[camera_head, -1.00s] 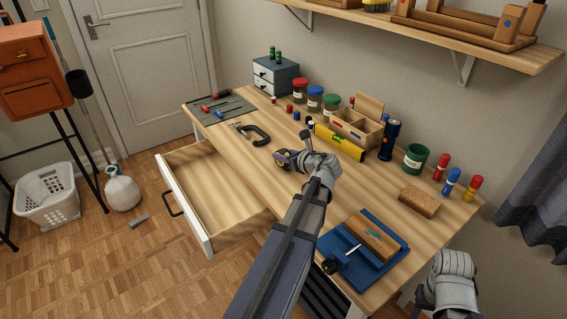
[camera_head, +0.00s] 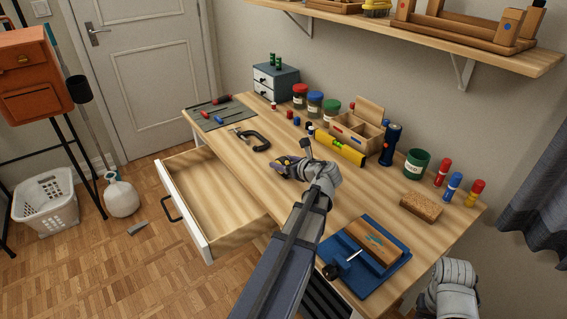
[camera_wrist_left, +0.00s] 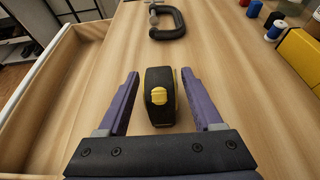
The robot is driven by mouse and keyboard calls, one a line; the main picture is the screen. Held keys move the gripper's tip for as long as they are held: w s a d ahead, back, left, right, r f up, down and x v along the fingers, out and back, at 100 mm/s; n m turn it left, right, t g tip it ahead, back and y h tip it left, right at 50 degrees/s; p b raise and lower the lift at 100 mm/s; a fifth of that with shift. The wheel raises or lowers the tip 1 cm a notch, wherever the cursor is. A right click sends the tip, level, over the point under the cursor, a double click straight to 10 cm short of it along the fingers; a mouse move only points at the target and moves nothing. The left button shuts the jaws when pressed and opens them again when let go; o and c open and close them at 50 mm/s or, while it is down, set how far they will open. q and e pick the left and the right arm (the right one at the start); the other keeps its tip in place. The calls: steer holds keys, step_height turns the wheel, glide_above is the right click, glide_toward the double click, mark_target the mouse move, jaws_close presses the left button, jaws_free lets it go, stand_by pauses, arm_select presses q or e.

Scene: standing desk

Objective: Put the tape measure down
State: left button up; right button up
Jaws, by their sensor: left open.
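The tape measure, black with a yellow button and yellow edge, stands on the wooden desktop in the left wrist view (camera_wrist_left: 158,100). My left gripper (camera_wrist_left: 160,74) is open around it, one purple finger on each side, with gaps between fingers and tape measure. In the head view my left gripper (camera_head: 287,166) is low over the middle of the desk, and it mostly hides the tape measure there. My right arm shows at the lower right of the head view, but its gripper cannot be seen.
An empty open drawer (camera_head: 207,240) juts from the desk's front. A black clamp (camera_wrist_left: 168,22) lies beyond the tape measure. A yellow level (camera_head: 340,147) and a wooden organizer (camera_head: 358,133) stand behind. A blue board (camera_head: 350,283) lies nearer. Desktop around the gripper is fairly clear.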

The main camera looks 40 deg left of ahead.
arm_select(q)
steer(key=shift+r, duration=0.3)
steer(key=p+v, duration=0.4)
steer(key=v, duration=0.6)
steer(key=shift+s+d+r, duration=0.1)
steer(key=shift+d, duration=0.15)
steer(key=shift+s+d+r+p, duration=0.2)
steer(key=shift+d+p, duration=0.15)
steer(key=shift+d, duration=0.3)
steer(key=shift+f, duration=0.1)
